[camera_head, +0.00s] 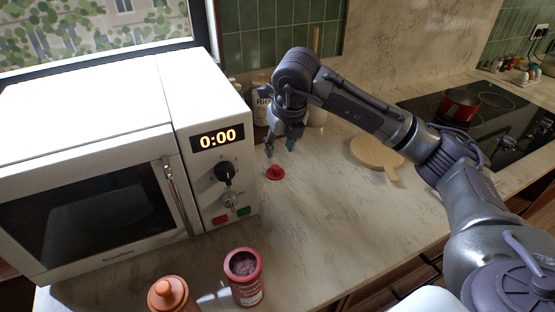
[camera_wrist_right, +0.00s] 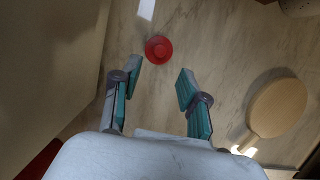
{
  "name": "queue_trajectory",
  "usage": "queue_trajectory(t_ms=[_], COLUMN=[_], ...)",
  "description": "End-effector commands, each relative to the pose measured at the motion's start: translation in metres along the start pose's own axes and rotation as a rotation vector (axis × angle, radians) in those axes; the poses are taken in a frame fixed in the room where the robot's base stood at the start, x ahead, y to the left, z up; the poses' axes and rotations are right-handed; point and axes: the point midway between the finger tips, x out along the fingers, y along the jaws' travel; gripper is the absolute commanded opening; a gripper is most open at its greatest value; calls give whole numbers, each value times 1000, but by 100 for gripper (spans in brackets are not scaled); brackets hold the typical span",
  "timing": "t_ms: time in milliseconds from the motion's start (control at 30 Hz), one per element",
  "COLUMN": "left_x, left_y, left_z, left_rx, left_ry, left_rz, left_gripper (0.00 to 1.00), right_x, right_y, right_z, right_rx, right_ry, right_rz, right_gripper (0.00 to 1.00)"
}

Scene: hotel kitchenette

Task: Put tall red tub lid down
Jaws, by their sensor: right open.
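The red lid (camera_head: 275,173) lies flat on the marble counter, knob up, to the right of the microwave. It also shows in the right wrist view (camera_wrist_right: 158,49), just beyond my fingertips. My right gripper (camera_head: 281,146) is open and empty above the counter, with the lid below it and apart from it. Its two teal-padded fingers (camera_wrist_right: 158,76) are spread in the wrist view. An open red tub (camera_head: 245,278) with dark contents stands at the front of the counter. My left gripper is not in view.
A white microwave (camera_head: 115,150) fills the left side. A terracotta lidded jar (camera_head: 171,295) stands beside the tub. A round wooden board (camera_head: 377,152) lies to the right of the lid. A red pot (camera_head: 460,104) sits on the hob. Jars stand along the back wall.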

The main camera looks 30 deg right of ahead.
Motion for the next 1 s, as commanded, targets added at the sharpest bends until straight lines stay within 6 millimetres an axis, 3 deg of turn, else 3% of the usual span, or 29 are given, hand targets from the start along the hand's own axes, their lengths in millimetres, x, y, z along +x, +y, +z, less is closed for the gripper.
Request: queue_trajectory(t_ms=[100,267,800,1000], left_x=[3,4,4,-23], left_y=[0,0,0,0], left_z=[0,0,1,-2], left_rx=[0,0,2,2], left_ry=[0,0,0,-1], left_rz=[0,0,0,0], left_gripper=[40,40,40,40], right_x=[-19,-32,-35,-61], right_y=[0,0,0,0], right_z=[1,0,0,8], right_rx=[1,1,1,1], right_ry=[-4,-1,0,0], right_rz=[1,0,0,0], right_gripper=[44,44,44,44])
